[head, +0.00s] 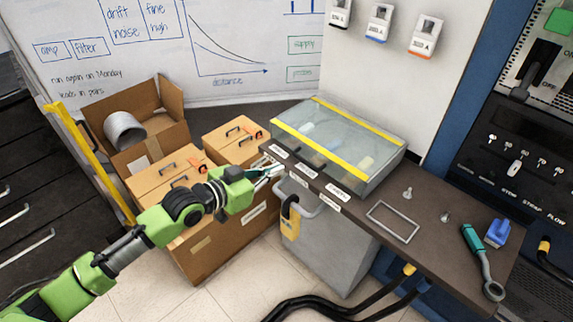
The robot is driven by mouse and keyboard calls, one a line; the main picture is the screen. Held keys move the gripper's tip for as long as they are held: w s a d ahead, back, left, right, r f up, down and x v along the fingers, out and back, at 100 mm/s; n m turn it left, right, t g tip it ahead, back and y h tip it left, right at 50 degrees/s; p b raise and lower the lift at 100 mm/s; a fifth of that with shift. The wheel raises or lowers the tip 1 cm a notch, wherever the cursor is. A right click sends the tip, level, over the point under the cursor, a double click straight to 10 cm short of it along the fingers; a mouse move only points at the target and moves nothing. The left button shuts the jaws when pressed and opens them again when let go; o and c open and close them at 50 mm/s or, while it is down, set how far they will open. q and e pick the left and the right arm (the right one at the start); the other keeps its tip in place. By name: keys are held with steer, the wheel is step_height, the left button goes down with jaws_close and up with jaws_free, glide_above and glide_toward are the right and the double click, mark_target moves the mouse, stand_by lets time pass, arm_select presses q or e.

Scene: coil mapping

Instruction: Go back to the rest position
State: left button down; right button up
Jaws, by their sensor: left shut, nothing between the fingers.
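My left arm comes in from the lower left, green and black. My left gripper (273,169) is shut and empty. Its fingertips appear at the left front edge of the dark bench (395,207), near the labels there; I cannot tell whether they touch it. My right gripper is not in view. A clear-lidded case (340,140) with yellow strips stands on the bench, just right of my left gripper. Its contents are blurred by the lid.
Cardboard boxes (152,180) stand behind and under my left arm. A teal-handled tool (473,240), blue object (497,232) and metal frame (393,221) lie on the bench. Black cables (330,303) cross the floor.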

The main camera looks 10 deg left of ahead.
arm_select(q)
steer(key=s+a+f+n+y, duration=0.1)
steer(key=a+f+y, duration=0.1)
steer(key=a+f, duration=0.45)
steer(key=s+a+f+n+y, duration=0.1)
steer(key=a+f+n+y, duration=0.15)
steer(key=f, duration=0.75)
steer(key=s+a+f+g+y, duration=0.1)
steer(key=s+a+f, duration=0.1)
steer(key=s+f, duration=0.35)
steer(key=s+a+f+n+g+y, duration=0.1)
steer(key=s+a+f, duration=0.1)
steer(key=f, duration=0.6)
steer(key=s+a+f+g+y, duration=0.1)
steer(key=s+a+f+g, duration=0.1)
steer(key=s+f, duration=0.35)
steer(key=s+f+g, duration=0.3)
steer(key=s+f, duration=1.1)
steer(key=s+d+f+g, duration=0.1)
steer(key=s+d+f, duration=0.1)
steer(key=s, duration=0.9)
steer(key=s+d+f+g, duration=0.2)
steer(key=s+f, duration=0.2)
steer(key=s, duration=0.7)
steer(key=shift+s+f+g+y, duration=0.3)
steer(key=shift+s+f+y, duration=0.1)
steer(key=shift+y, duration=0.05)
